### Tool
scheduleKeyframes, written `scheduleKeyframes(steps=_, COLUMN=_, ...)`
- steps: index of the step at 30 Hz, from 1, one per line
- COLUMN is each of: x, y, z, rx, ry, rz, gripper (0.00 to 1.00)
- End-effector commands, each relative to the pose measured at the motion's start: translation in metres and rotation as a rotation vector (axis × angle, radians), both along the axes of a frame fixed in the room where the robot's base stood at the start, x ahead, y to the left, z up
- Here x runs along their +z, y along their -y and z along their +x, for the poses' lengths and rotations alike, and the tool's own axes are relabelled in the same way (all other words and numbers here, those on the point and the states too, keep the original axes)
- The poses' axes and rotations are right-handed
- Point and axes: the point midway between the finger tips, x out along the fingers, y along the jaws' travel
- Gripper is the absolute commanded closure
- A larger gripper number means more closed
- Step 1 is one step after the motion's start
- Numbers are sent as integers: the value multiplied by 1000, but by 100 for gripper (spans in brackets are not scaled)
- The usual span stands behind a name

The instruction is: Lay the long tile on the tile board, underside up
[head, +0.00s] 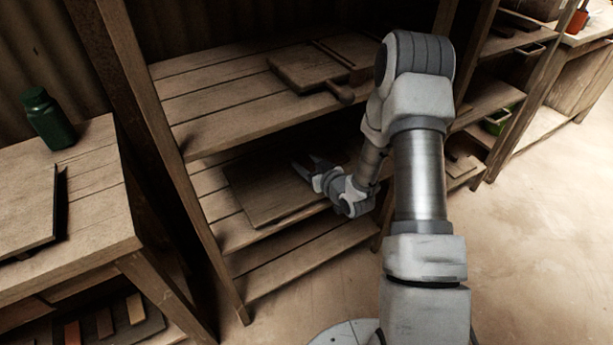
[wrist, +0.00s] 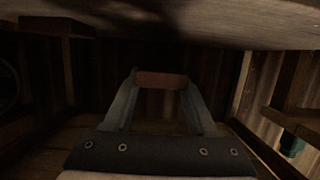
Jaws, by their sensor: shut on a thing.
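My gripper (head: 308,167) reaches into the rack's middle shelf space, over a flat wooden board (head: 258,195) that looks like the tile board. In the wrist view my gripper (wrist: 160,82) is shut on a reddish-brown tile (wrist: 161,79), which spans between the two fingertips. In the head view the tile is mostly hidden by the fingers. I cannot tell which face of it is up, nor whether it touches the board. The board lies flat, and its visible part is bare.
The upper shelf (head: 215,105), holding a paddle-shaped board (head: 308,72), is close above my gripper. A wooden post (head: 160,130) stands left of the board. A green bottle (head: 46,118) stands on the left bench. Several tile-like pieces (head: 104,322) lie below that bench.

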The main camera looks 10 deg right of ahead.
Motion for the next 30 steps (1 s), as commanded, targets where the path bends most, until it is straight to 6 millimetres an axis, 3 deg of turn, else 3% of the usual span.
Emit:
scheduleKeyframes(steps=10, x=-41, y=-1, z=1, rx=0, ry=0, rz=1, gripper=100)
scheduleKeyframes(steps=22, x=-45, y=-1, z=0, rx=0, ry=1, rz=0, gripper=100)
scheduleKeyframes(steps=23, x=-43, y=-1, z=0, rx=0, ry=0, rz=0, gripper=38)
scheduleKeyframes(steps=27, x=-43, y=-1, z=0, rx=0, ry=0, rz=0, gripper=13)
scheduleKeyframes(steps=30, x=-43, y=-1, z=0, rx=0, ry=0, rz=0, gripper=13)
